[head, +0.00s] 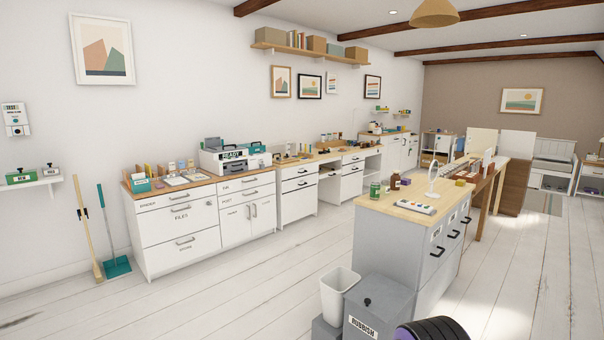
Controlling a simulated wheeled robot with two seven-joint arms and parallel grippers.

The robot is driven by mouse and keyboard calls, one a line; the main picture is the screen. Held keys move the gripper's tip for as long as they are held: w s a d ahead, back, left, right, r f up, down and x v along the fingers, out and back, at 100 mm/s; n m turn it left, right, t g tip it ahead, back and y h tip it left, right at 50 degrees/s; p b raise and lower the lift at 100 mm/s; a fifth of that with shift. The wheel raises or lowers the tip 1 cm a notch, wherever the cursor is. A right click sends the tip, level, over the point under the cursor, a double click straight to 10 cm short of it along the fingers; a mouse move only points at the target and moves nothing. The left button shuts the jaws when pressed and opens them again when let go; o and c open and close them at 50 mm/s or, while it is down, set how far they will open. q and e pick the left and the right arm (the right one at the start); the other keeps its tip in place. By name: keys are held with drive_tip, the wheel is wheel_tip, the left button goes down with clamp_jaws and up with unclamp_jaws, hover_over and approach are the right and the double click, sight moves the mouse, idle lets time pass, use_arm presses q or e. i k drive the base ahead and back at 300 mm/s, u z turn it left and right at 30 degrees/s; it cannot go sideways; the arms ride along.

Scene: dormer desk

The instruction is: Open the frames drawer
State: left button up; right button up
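No drawer label that I can read says frames. Further along are more white drawers (298,184). A grey island (400,240) with a light wood top has drawers with black handles (437,252) on its right side, labels unreadable. All the drawers that show look shut. Neither of my grippers is in view.
A white bin (338,295) and a grey box labelled RUBBISH (378,308) stand before the island. A broom (88,230) and a teal dustpan (116,264) lean at the left wall. The plank floor between the wall cabinets and the island is clear.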

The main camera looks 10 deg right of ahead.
sight(288, 172)
drive_tip(key=i, duration=4.3)
drive_tip(key=z, duration=0.7)
drive_tip(key=i, duration=2.85)
drive_tip(key=z, duration=0.5)
drive_tip(key=i, duration=0.65)
drive_tip(key=z, duration=0.1)
